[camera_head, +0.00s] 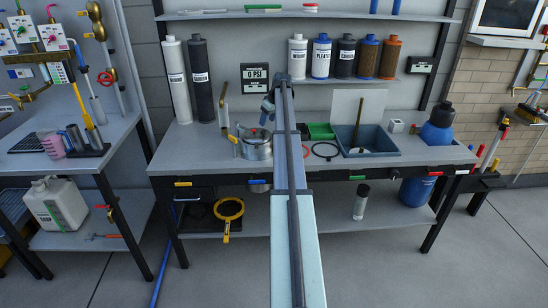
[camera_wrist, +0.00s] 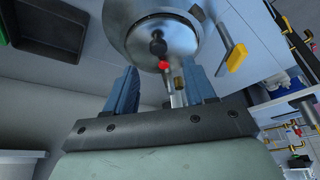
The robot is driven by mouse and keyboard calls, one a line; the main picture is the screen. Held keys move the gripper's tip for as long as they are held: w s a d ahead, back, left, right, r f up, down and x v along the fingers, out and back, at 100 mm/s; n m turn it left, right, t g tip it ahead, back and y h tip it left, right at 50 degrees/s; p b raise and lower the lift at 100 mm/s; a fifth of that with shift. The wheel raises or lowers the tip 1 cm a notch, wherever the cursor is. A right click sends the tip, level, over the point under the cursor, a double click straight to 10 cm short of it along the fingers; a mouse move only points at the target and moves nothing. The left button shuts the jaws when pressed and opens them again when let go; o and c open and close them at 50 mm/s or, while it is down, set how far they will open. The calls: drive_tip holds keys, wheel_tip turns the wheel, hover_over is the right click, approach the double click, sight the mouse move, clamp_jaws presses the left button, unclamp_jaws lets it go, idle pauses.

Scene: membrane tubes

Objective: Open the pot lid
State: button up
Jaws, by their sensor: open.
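A silver metal pot (camera_head: 257,150) stands on the grey workbench, left of my arm. Its round lid (camera_wrist: 140,28) is at the top of the wrist view, with a black knob (camera_wrist: 157,46) and a small red tip (camera_wrist: 163,66) near it. A yellow-ended handle (camera_wrist: 236,57) sticks out beside the pot. My gripper (camera_wrist: 160,84) is open, with its two blue fingers apart and nothing held between them. In the head view my gripper (camera_head: 267,108) is above and just right of the pot, near the back of the bench. The lid looks seated on the pot.
A blue-grey tray (camera_head: 385,153) and a green bin (camera_head: 320,131) lie right of my arm. Two tall filter cartridges (camera_head: 201,80) stand behind the pot at left. Bottles (camera_head: 297,57) line a shelf above.

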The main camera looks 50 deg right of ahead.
drive_tip(key=s+r+m+h, duration=0.1)
drive_tip(key=s+r+m, duration=0.35)
drive_tip(key=r, duration=0.25)
drive_tip(key=s+a+f+m, duration=0.2)
drive_tip(key=s+a+f, duration=0.1)
drive_tip(key=f, duration=0.5)
drive_tip(key=s+a+f+m+g+h, duration=0.1)
drive_tip(key=s+a+f, duration=0.3)
drive_tip(key=f, duration=0.5)
drive_tip(key=shift+a+f+m, duration=0.15)
drive_tip(key=shift+a+m, duration=0.5)
drive_tip(key=shift+a, duration=0.45)
drive_tip(key=shift+s, duration=0.1)
